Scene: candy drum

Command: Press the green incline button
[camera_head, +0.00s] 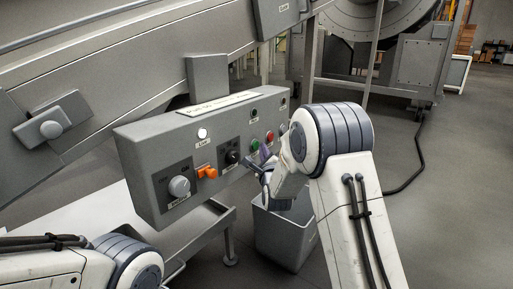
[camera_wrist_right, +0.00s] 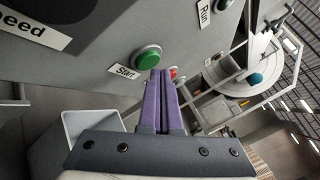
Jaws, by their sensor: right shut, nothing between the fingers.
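The grey control panel (camera_head: 150,150) is fixed to the machine's side. On it, a green button (camera_head: 255,145) sits left of a red button (camera_head: 269,136). In the right wrist view the round green button (camera_wrist_right: 147,58) has a silver rim and a label reading "Start" beside it. My right gripper (camera_head: 264,152) is shut and empty in front of the panel, near the green button. In the right wrist view its purple fingers (camera_wrist_right: 161,74) lie together, their tips overlapping the button's lower right edge. I cannot tell whether they touch it. My left gripper is out of view.
A grey open bin (camera_head: 285,240) stands on the floor below. The floor at the right is mostly clear.

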